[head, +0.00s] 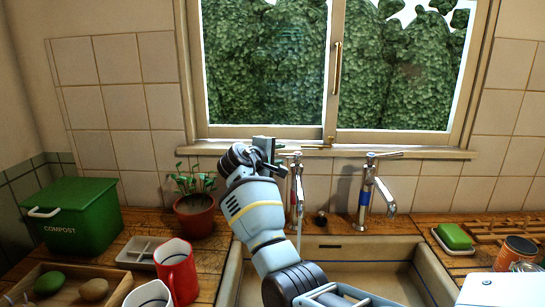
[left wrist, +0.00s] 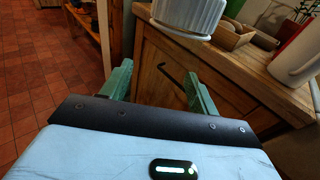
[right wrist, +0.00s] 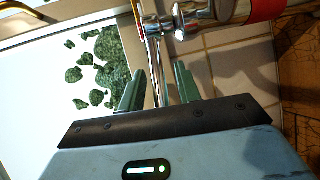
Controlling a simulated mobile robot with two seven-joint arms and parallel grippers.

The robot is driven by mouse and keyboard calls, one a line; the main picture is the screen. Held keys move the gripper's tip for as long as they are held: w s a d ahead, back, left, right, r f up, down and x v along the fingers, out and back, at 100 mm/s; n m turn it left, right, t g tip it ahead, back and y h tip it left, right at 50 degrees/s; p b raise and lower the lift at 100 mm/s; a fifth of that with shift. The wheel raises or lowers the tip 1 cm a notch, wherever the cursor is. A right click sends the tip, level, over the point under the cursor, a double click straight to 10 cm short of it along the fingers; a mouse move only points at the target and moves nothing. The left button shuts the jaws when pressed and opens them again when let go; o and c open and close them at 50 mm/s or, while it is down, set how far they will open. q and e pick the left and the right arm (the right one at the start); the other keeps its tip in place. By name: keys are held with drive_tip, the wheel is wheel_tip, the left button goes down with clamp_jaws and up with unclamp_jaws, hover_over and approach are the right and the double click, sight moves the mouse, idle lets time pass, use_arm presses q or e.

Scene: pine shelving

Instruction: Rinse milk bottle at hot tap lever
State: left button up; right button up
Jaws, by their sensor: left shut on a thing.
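The hot tap (head: 297,190) stands left of the blue-banded tap behind the sink; its red band (right wrist: 265,9) shows in the right wrist view. My right gripper (head: 268,150) is at its lever. In the right wrist view the lever (right wrist: 155,50) runs between the two parted fingers (right wrist: 158,85). A thin pale line hangs below the spout; I cannot tell whether it is water. Neither shows in the head view.
The sink (head: 400,272) lies below the taps, partly hidden by my right arm. The blue-banded tap (head: 370,190) stands close by. A potted plant (head: 194,212), red mug (head: 177,272) and green compost bin (head: 75,218) are left; green soap (head: 454,236) and a jar (head: 517,250) are right.

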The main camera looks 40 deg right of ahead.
drive_tip(key=v, duration=1.2)
drive_tip(key=shift+f, duration=0.15)
